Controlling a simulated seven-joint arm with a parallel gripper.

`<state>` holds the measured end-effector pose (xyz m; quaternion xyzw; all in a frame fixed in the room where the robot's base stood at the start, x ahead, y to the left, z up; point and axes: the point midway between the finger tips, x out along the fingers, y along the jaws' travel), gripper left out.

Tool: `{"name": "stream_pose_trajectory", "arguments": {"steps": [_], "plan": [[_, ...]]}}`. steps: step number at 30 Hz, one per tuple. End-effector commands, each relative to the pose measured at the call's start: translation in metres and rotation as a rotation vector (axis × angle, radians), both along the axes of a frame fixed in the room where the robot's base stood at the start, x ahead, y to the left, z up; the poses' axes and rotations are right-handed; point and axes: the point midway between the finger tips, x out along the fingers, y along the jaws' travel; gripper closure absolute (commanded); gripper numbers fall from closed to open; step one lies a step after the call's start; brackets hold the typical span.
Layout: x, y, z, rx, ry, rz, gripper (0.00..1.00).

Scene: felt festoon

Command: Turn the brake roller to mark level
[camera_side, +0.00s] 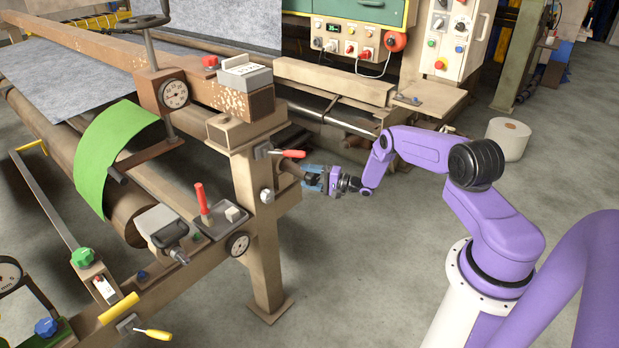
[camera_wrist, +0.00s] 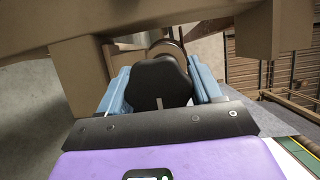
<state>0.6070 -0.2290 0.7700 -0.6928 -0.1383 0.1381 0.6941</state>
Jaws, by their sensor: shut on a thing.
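My gripper (camera_side: 312,179) reaches from the right to the side of the machine's front post. Its blue fingers are shut on a black knob (camera_wrist: 160,82), one finger on each side of it. The knob sits at the end of a brown roller (camera_wrist: 166,48), probably the brake roller, which shows behind it in the wrist view. In the side view the fingers cover most of the knob, and only a short stub of the roller (camera_side: 288,168) shows. I cannot make out a level mark on either.
A red-handled lever (camera_side: 290,153) sticks out just above my gripper. The beige frame post (camera_side: 262,240) stands to the left. A white roll (camera_side: 507,138) stands on the floor behind my arm. The floor below is clear.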

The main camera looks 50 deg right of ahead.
Motion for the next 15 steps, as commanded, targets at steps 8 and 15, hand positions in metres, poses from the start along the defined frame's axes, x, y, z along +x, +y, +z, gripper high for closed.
{"name": "stream_pose_trajectory", "arguments": {"steps": [8,15], "plan": [[0.0006,-0.0006,0.0004,-0.002,-0.001,-0.002,0.14],[-0.0012,-0.0013,0.0001,-0.001,0.001,-0.002,0.14]]}}
